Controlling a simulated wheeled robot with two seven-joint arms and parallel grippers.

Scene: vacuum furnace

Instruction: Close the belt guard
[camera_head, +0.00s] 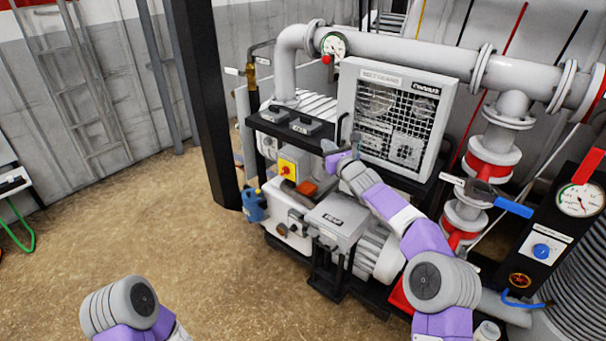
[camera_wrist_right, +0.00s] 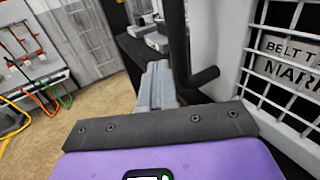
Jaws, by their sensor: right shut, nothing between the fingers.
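The belt guard (camera_head: 398,118) is a light grey panel with a mesh window and a "BELT GUARD" label, upright on the pump unit in the head view. I cannot tell whether it sits fully flush. Its mesh (camera_wrist_right: 285,55) fills the right of the right wrist view. A dark bar-shaped handle (camera_wrist_right: 181,45) stands by the guard's left edge there. My right gripper (camera_head: 338,150) is at the guard's lower left edge. Its fingers (camera_wrist_right: 157,82) are shut and empty, close beside the handle; contact is unclear. Only part of my left arm shows, without its gripper.
A grey pipe (camera_head: 420,52) with a gauge (camera_head: 333,44) runs above the guard. A black post (camera_head: 207,100) stands to the left. A yellow-and-red switch box (camera_head: 293,163) and a blue-handled valve (camera_head: 512,207) are nearby. The floor (camera_head: 130,215) at left is clear.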

